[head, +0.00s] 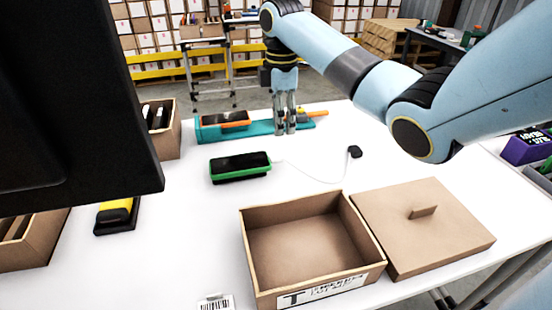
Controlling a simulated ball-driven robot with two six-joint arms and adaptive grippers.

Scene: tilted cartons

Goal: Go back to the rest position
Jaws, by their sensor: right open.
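My right arm reaches in from the upper right. My left gripper is not in view. A large dark shape covers the left side of the view.
An open, empty carton (262,215) stands at the front, with its lid (424,226) beside it. A green-cased phone (240,167) has a cable running to a black plug (354,152). The teal tray (209,133) holds an orange device (225,119). The centre right is fairly clear.

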